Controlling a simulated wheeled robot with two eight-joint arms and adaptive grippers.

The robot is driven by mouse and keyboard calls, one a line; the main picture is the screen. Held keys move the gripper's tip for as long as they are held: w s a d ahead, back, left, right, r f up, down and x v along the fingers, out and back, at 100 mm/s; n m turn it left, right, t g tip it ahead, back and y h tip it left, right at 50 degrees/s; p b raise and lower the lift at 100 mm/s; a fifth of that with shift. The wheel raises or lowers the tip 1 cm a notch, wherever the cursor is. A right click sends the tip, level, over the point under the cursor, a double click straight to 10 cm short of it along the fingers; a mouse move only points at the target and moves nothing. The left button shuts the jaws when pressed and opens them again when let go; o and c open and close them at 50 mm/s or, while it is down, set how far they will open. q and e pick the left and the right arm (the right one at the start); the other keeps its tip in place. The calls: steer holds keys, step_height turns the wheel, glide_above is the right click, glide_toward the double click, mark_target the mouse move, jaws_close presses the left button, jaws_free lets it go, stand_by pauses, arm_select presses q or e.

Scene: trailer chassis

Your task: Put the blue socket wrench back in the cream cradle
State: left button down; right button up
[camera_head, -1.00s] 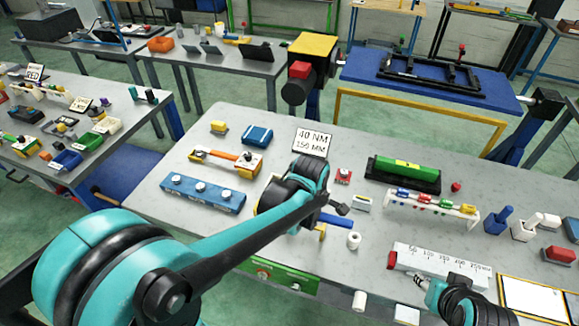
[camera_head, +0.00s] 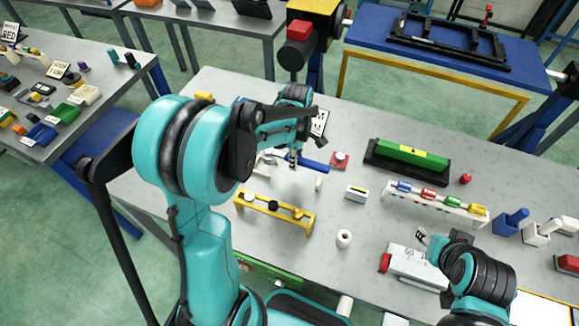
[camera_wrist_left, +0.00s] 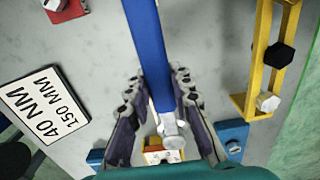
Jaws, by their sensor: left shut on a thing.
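The blue socket wrench (camera_head: 314,167) is held above the grey table in my left gripper (camera_head: 294,157). In the left wrist view, its blue handle (camera_wrist_left: 150,50) runs up between the two fingers, and its silver head (camera_wrist_left: 171,130) is near the palm. The left gripper (camera_wrist_left: 155,100) is shut on the handle. A cream and orange piece (camera_wrist_left: 160,152) shows partly below the wrench head; I cannot tell if it is the cream cradle. In the head view my left arm hides that part of the table. My right gripper (camera_head: 424,238) is beside a white box, its fingers unclear.
A white sign (camera_head: 319,122) stands behind the gripper. A red block (camera_head: 340,160), a small white block (camera_head: 356,192) and a white roll (camera_head: 344,238) lie to the right.

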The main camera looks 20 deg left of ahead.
arm_select(q)
steer(key=shift+w+a+f, duration=0.3)
steer(key=shift+a+f, duration=0.15)
steer(key=shift+a, duration=0.2)
steer(key=shift+a+f, duration=0.25)
steer(key=shift+a, duration=0.1)
steer(key=shift+f+b, duration=0.75)
steer(key=shift+f, duration=1.2)
steer(key=shift+f+b, duration=0.6)
steer(key=c, duration=1.3)
jaws_free()
steer(key=shift+c, duration=0.2)
steer(key=shift+r, duration=0.2)
